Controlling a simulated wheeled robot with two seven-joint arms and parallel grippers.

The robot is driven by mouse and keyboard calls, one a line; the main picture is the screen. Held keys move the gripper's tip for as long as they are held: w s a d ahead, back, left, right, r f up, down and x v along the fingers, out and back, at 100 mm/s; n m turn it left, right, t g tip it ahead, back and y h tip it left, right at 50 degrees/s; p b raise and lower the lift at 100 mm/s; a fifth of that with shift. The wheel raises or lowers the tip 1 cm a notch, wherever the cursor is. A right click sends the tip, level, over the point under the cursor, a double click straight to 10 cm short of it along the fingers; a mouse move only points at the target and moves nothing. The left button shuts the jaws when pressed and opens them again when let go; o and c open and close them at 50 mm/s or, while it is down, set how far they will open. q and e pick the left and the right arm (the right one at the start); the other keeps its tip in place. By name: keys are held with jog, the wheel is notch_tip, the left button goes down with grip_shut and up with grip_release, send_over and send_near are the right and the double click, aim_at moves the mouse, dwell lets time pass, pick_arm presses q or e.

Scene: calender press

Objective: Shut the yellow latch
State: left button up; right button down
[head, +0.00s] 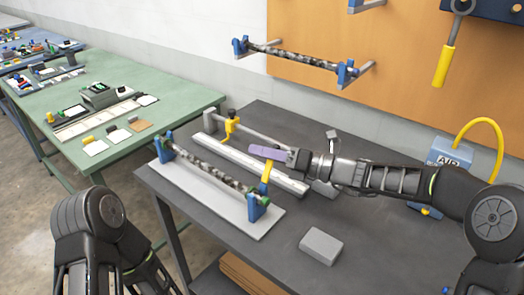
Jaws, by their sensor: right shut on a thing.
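A yellow latch (266,172) stands at the right end of the press, near the blue end block. A second yellow latch (231,125) stands at the left end of the rear bar. My right gripper (288,158) reaches in from the right and is shut on a flat lavender bar (267,152). The bar's far end lies just above the top of the right-hand yellow latch; I cannot tell whether they touch. The gripper's fingertips are partly hidden. My left arm shows at bottom left, but its gripper is out of view.
A speckled roller (205,167) sits between blue end blocks on a pale plate (195,190). A grey block (321,246) lies on the dark bench (260,270). A blue air box (450,152) with a yellow hose stands at right. A green table (185,96) is behind left.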

jog(key=shift+r, duration=0.45)
jog(key=s+a+f+n+t+h+b, duration=0.2)
jog(key=s+a+f+n+h+b, duration=0.1)
jog(key=n+b, duration=0.6)
jog(key=s+a+f+n+t+h+b, duration=0.2)
jog(key=n+b, duration=0.7)
jog(key=b, duration=0.5)
jog(key=shift+s+a+f+n+h, duration=0.45)
jog(key=shift+s+f, duration=0.7)
jog(key=shift+s, duration=0.3)
jog(key=shift+f, duration=0.1)
jog(key=c, duration=1.5)
grip_release()
jog(key=shift+d, duration=0.1)
